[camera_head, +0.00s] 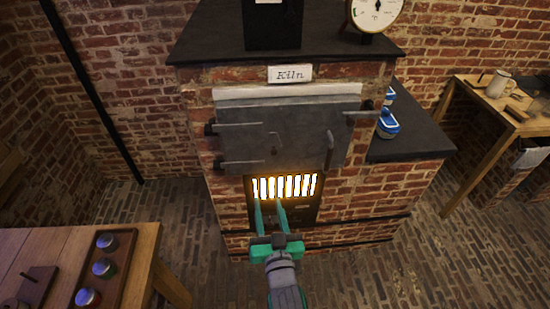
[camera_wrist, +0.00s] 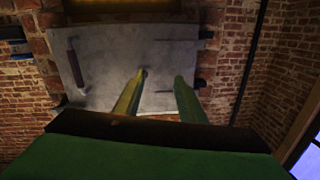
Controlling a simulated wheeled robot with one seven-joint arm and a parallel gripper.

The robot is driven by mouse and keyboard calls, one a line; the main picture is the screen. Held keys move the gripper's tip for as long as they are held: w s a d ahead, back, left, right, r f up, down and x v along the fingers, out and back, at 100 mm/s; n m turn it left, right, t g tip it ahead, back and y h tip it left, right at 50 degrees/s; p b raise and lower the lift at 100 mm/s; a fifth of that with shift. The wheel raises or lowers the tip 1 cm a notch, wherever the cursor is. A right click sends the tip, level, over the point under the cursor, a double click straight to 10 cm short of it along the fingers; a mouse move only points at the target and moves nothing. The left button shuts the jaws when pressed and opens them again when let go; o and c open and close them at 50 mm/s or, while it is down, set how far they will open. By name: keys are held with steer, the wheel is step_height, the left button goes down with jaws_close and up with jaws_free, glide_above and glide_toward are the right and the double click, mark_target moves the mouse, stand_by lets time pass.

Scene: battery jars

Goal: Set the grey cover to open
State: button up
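The grey cover (camera_head: 285,135) is a flat metal door on the front of the brick kiln, and it lies shut against the kiln face. Its hinge straps are on the left; an upright handle (camera_head: 329,150) is near its right edge. In the wrist view the grey cover (camera_wrist: 120,55) appears upside down, with the handle (camera_wrist: 76,68) at left. My gripper (camera_head: 269,203) is below the cover, in front of the glowing grate. Its two green fingers are apart with nothing between them. They also show in the wrist view (camera_wrist: 160,76), clear of the handle.
The glowing grate (camera_head: 285,187) is below the cover. A dark latch bar (camera_head: 360,113) sticks out at the cover's upper right. A wooden table (camera_head: 140,250) with a tray of jars stands at lower left. Blue-and-white jars (camera_head: 387,125) stand on the right ledge. The brick floor between is clear.

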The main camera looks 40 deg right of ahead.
steer(key=m+h, duration=0.1)
steer(key=m, duration=0.1)
glide_toward(274, 154)
steer(key=v, duration=0.3)
steer(key=shift+g+h, duration=0.3)
steer(key=shift+a+x, duration=0.1)
steer(key=shift+x, duration=2.7)
steer(key=shift+a+x, duration=0.15)
steer(key=shift+x, duration=2.65)
steer(key=shift+w+r, duration=0.1)
steer(key=shift+w, duration=0.05)
steer(key=shift+c, duration=0.6)
